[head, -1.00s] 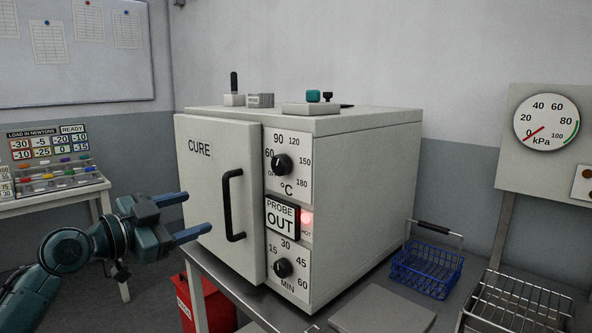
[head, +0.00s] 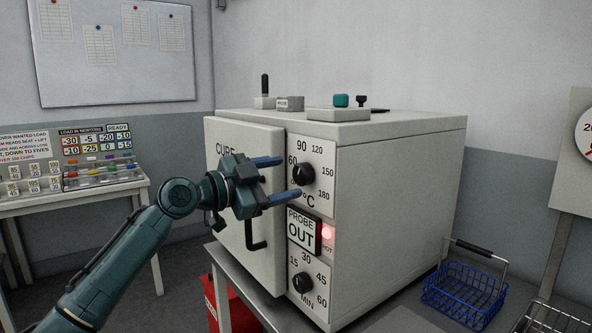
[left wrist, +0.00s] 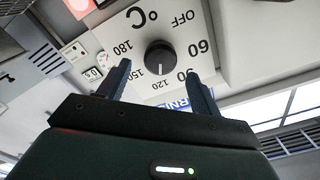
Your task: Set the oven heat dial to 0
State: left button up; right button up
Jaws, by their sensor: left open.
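The oven heat dial (head: 303,174) is a round black knob on the upper white panel of the oven (head: 395,200). It also shows in the left wrist view (left wrist: 160,57), upside down, with marks OFF, 60, 90, 120, 150 and 180. No 0 mark is visible there. Its white pointer line seems to point toward 120. My left gripper (head: 291,177) is open in front of the dial. Its two fingers in the left wrist view (left wrist: 158,73) stand either side of the knob, apart from it. My right gripper is out of view.
The door handle (head: 256,236) sticks out below my left gripper. Below the dial are a PROBE OUT sign (head: 303,231), a lit red lamp (head: 327,232) and a minutes dial (head: 303,283). A blue wire basket (head: 464,288) stands right of the oven.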

aim_at(298, 175)
pick_arm(q)
jog(key=shift+x, duration=2.1)
jog(key=c, duration=1)
jog(key=shift+o, duration=0.2)
jog(key=shift+p, duration=0.3)
jog(key=shift+n, duration=0.3)
